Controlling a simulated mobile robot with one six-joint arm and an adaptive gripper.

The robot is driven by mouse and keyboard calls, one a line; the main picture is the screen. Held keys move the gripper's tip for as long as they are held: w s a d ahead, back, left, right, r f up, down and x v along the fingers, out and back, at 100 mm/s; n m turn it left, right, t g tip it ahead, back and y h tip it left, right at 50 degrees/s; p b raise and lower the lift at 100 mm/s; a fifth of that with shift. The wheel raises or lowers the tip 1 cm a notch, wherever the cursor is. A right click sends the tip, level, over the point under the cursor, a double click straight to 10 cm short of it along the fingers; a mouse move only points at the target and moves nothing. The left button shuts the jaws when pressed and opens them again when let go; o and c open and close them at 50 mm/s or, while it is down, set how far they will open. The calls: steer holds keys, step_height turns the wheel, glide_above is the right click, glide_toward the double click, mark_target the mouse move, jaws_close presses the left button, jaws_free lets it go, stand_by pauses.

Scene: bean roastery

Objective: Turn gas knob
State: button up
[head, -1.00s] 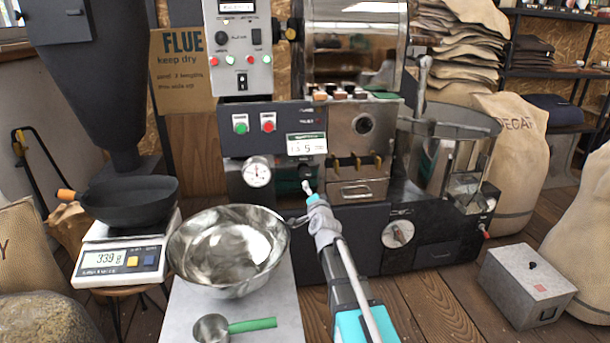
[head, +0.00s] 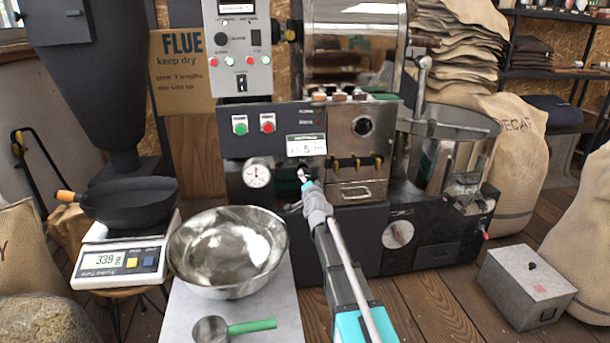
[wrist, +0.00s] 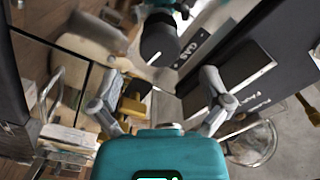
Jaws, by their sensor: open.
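The gas knob is the dark rounded knob (wrist: 160,42) at the top middle of the wrist view, beside a label reading GAS (wrist: 189,50). My gripper (wrist: 161,88) is open, with one grey finger on each side of the picture and the knob between and beyond them. No contact shows. In the head view my gripper (head: 305,182) is at the front of the roaster (head: 270,180), below the white number plate and right of the round dial. There the knob is mostly hidden behind it.
A pressure dial (head: 257,173) sits left of my gripper and a drawer handle (head: 356,191) right of it. A steel bowl (head: 228,292) and green-handled scoop (head: 250,326) stand on the table below left. Green and red buttons (head: 267,124) are above.

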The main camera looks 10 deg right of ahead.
mark_target(305, 173)
steer(key=shift+w, duration=2.6)
steer(key=c, duration=1.2)
steer(key=shift+o, duration=0.2)
steer(key=shift+n, duration=0.3)
steer(key=n, duration=0.4)
steer(key=shift+n, duration=0.4)
steer(key=shift+r+n, duration=0.1)
steer(key=shift+n, duration=2.1)
